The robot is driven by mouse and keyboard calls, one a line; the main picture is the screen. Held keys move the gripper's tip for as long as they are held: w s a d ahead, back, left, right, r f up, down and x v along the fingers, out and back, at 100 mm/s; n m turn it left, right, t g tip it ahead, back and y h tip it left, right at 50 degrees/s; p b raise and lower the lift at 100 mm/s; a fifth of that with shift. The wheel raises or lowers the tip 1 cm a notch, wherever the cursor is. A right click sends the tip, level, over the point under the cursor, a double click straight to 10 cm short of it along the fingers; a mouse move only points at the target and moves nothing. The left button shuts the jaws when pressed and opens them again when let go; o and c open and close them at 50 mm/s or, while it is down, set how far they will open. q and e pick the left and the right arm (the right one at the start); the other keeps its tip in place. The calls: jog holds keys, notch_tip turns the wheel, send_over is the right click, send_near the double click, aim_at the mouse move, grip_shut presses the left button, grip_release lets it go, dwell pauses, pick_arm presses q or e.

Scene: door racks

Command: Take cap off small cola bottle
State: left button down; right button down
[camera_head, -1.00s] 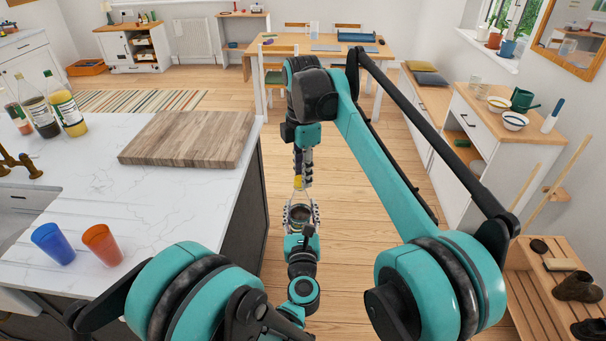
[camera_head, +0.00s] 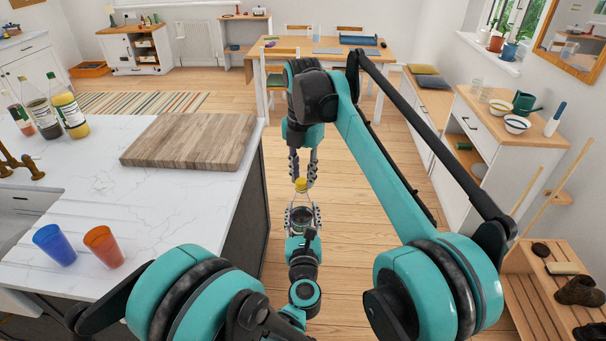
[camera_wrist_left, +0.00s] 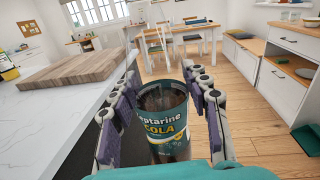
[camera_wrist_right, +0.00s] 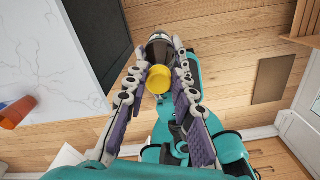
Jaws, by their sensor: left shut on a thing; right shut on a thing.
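The small cola bottle (camera_head: 301,216) has a dark green label with yellow lettering, clear in the left wrist view (camera_wrist_left: 162,128). My left gripper (camera_head: 302,208) is shut around it, one finger on each side. The bottle stands roughly upright over the floor. My right gripper (camera_head: 303,180) comes down from above, its fingers shut on the yellow cap (camera_head: 301,184). In the right wrist view the cap (camera_wrist_right: 158,80) shows between the fingers. Dark glass shows just beyond it. I cannot tell whether the cap still sits on the neck.
A marble counter (camera_head: 105,185) on the left holds a wooden board (camera_head: 190,141), several bottles (camera_head: 70,115), a blue cup (camera_head: 54,245) and an orange cup (camera_head: 104,247). A slatted shoe rack (camera_head: 520,290) is at lower right. The wooden floor around my grippers is open.

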aim_at(302, 179)
jog(key=shift+r, duration=0.25)
jog(key=shift+r, duration=0.85)
jog(key=shift+r, duration=0.1)
jog(key=shift+r, duration=1.9)
